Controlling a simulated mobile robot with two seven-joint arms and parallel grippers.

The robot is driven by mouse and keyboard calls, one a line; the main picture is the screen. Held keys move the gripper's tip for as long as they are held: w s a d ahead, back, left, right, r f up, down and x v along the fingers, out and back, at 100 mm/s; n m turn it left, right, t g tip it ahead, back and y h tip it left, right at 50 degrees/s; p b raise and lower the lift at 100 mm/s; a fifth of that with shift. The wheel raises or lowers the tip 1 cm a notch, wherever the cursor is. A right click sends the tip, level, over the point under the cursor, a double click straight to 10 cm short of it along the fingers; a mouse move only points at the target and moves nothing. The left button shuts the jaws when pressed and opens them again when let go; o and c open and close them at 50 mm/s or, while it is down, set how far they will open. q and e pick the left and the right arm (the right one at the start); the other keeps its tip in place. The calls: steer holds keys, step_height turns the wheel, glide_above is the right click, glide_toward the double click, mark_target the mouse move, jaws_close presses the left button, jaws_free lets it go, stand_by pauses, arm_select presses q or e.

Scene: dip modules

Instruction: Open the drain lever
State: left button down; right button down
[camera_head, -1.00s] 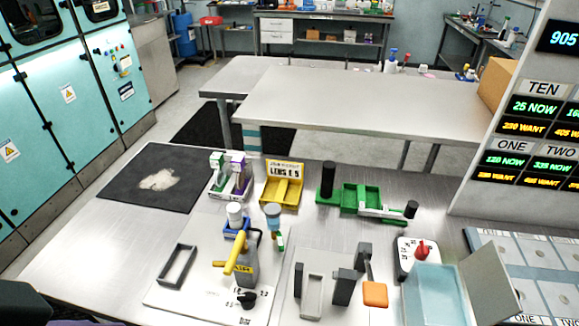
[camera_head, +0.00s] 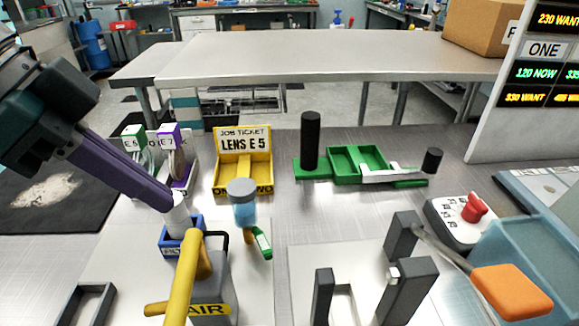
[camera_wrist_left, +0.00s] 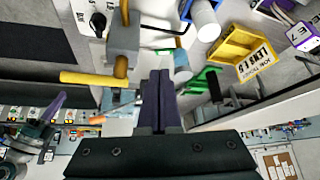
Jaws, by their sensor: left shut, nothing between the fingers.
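The air unit (camera_head: 212,290), a grey block marked AIR, stands front centre-left with a yellow lever (camera_head: 182,275) across it. Behind it hangs a clear bowl with a grey-blue cap (camera_head: 243,205). A small green-and-white lever (camera_head: 263,243) sits beside the bowl's foot; I cannot tell for sure that it is the drain lever. My left gripper (camera_head: 168,206) has its purple fingers shut and empty. They overlap the white cylinder (camera_head: 178,215) in the blue box; the left wrist view shows this cylinder (camera_wrist_left: 205,20) apart from the fingertips (camera_wrist_left: 158,76). My right gripper (camera_wrist_left: 45,115) seems to show dimly at the wrist view's left.
The yellow job ticket tray (camera_head: 243,172) and a green fixture with a black post (camera_head: 310,140) stand behind. A grey clamp has an orange handle (camera_head: 510,292). A red knob (camera_head: 474,207) and a blue bin (camera_head: 525,245) are at the right. Bare bench shows between.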

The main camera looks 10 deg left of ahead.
arm_select(q)
steer(key=shift+w+d+f, duration=0.1)
steer(key=shift+w+d, duration=0.25)
steer(key=shift+w, duration=0.25)
arm_select(e)
steer(key=shift+w+d+f, duration=0.2)
steer(key=shift+w+d, duration=0.15)
steer(key=shift+d, duration=0.4)
arm_select(q)
steer(key=b, duration=0.1)
glide_toward(263, 245)
steer(key=x, duration=0.6)
steer(key=shift+w+f, duration=0.1)
steer(key=shift+f, duration=0.3)
arm_select(e)
steer(key=shift+a+f, duration=0.25)
steer(key=shift+f, duration=0.25)
arm_select(q)
steer(key=shift+d, duration=0.2)
arm_select(e)
steer(key=shift+d+r, duration=0.1)
steer(key=shift+r, duration=0.1)
